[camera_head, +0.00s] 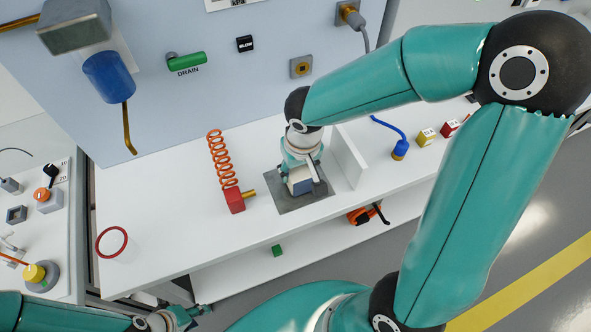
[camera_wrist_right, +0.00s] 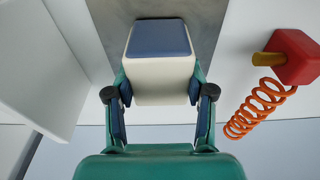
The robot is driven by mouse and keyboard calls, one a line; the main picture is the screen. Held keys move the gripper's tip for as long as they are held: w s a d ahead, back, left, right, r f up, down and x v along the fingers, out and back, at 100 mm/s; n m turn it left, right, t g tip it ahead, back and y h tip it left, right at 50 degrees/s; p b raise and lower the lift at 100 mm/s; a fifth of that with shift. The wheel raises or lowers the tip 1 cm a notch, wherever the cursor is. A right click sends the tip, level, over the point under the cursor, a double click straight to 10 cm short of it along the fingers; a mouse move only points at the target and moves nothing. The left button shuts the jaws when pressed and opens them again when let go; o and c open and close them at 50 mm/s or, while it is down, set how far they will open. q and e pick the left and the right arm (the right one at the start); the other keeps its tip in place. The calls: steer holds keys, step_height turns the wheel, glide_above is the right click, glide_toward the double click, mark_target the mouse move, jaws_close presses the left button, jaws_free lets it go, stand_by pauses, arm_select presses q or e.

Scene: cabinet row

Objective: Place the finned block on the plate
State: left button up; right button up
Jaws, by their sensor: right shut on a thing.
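A white block with a blue face (camera_wrist_right: 160,70) is between the fingers of my right gripper (camera_wrist_right: 160,95), which is shut on it; no fins can be made out from here. In the head view the block (camera_head: 300,186) is over the grey square plate (camera_head: 290,204) on the white bench. I cannot tell whether it touches the plate. My right gripper (camera_head: 302,172) points down over the plate and hides part of it. My left gripper (camera_head: 188,318) is low at the bottom left, away from the plate; its fingers are too unclear to read.
A red block with an orange coil (camera_head: 235,200) stands just left of the plate. A white upright panel (camera_head: 350,157) stands close on the right. Bare bench lies between ring and coil.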

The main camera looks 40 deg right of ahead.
mark_target(301, 175)
steer(key=shift+f, duration=0.15)
steer(key=o, duration=1.3)
steer(key=shift+r, duration=0.65)
steer(key=r, duration=0.3)
steer(key=s+r+p, duration=0.1)
steer(key=r, duration=0.7)
steer(key=shift+s+a+p, duration=0.25)
steer(key=shift+s+p, duration=0.15)
